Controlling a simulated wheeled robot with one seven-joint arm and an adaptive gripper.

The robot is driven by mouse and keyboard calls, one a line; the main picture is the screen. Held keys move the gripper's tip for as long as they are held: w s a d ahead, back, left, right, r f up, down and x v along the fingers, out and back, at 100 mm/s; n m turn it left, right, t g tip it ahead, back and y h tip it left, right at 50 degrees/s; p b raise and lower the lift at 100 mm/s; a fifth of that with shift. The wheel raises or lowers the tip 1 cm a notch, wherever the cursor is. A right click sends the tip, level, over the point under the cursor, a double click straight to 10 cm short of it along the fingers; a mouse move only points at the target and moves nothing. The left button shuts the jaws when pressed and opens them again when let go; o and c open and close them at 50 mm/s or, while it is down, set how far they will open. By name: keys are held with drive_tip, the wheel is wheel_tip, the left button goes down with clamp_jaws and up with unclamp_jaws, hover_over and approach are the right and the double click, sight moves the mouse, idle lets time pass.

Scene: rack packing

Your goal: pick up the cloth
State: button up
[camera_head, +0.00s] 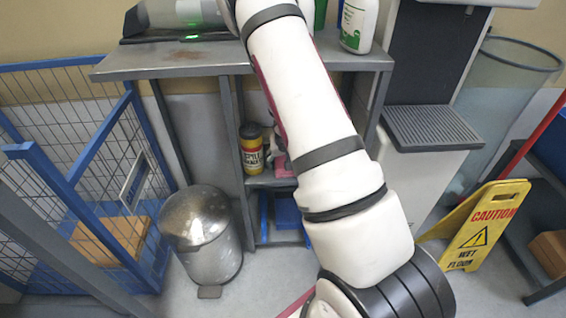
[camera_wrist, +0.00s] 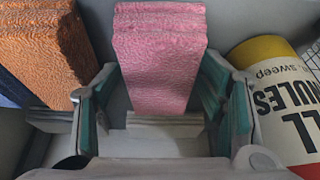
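The cloth, a pink folded stack (camera_wrist: 160,60), stands in the middle of the wrist view. My gripper (camera_wrist: 158,95) is open, with one teal-padded finger on each side of the cloth. The fingertips are close to its sides; whether they touch it I cannot tell. In the head view a pink patch of the cloth (camera_head: 284,167) shows on the shelf under the workbench, largely hidden by my arm and gripper.
An orange-brown folded stack (camera_wrist: 45,50) is left of the gripper. A yellow, white and red canister (camera_wrist: 280,100) stands close on the right; it also shows in the head view (camera_head: 252,152). The workbench top (camera_head: 190,62) is above the shelf. A metal bin (camera_head: 203,235) stands in front.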

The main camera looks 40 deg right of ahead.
drive_tip(key=c, duration=0.7)
drive_tip(key=shift+r+p, duration=0.9)
drive_tip(key=shift+r, duration=0.25)
drive_tip(key=shift+r+p, duration=0.65)
drive_tip(key=shift+r, duration=0.2)
drive_tip(key=s+a, duration=0.1)
drive_tip(key=s, duration=0.4)
drive_tip(key=s+a, duration=0.2)
drive_tip(key=s, duration=0.3)
drive_tip(key=s+a+r, duration=0.1)
drive_tip(key=s+a, duration=0.1)
drive_tip(key=s, duration=0.3)
drive_tip(key=shift+s+a+b, duration=0.1)
drive_tip(key=shift+b, duration=0.3)
